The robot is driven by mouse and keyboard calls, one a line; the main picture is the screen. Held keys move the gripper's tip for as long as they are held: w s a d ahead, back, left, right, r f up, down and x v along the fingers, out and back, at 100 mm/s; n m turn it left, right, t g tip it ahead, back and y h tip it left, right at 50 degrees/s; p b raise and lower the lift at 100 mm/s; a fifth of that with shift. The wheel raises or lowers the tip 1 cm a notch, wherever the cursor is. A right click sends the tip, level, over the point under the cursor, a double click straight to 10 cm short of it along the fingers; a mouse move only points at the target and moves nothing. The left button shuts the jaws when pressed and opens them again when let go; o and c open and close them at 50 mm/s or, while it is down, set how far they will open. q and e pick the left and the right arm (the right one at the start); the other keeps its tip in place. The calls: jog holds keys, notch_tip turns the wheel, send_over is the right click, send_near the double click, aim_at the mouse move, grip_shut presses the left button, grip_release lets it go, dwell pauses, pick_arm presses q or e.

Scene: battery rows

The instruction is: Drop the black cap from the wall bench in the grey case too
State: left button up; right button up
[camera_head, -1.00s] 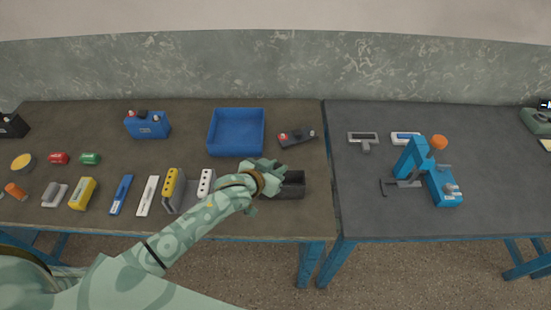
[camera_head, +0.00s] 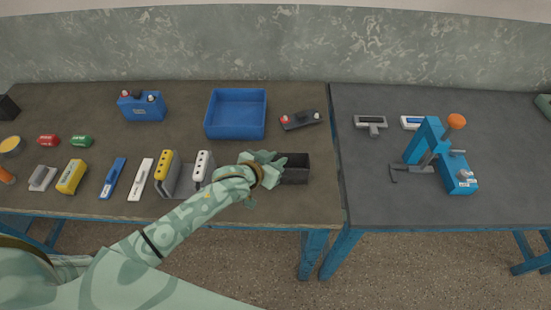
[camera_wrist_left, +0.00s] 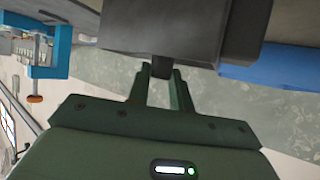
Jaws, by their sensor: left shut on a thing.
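The dark grey open case (camera_head: 297,168) stands near the front right of the brown bench in the head view. It also looms large at the top of the left wrist view (camera_wrist_left: 190,30). My left gripper (camera_head: 278,162) is at the case's left side and partly covers it. In the left wrist view the gripper (camera_wrist_left: 160,78) is shut on a small dark piece (camera_wrist_left: 160,69), which looks like the black cap, with the case wall close behind it. Most of the cap is hidden. My right gripper is not in view.
A blue tray (camera_head: 236,91) and a dark device with a red knob (camera_head: 300,119) stand behind the case. White and yellow battery blocks (camera_head: 203,165) stand to its left. A blue press (camera_head: 446,160) is on the right bench (camera_head: 400,200).

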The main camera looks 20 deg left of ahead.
pick_arm(q)
jog(key=o, duration=1)
jog(key=shift+s+a+r, duration=0.1)
jog(key=shift+s+r, duration=0.2)
jog(key=shift+s, duration=0.05)
jog(key=p+v, duration=0.4)
jog(key=v, duration=1.1)
jog(key=shift+s+p, duration=0.25)
jog(key=shift+p, duration=0.05)
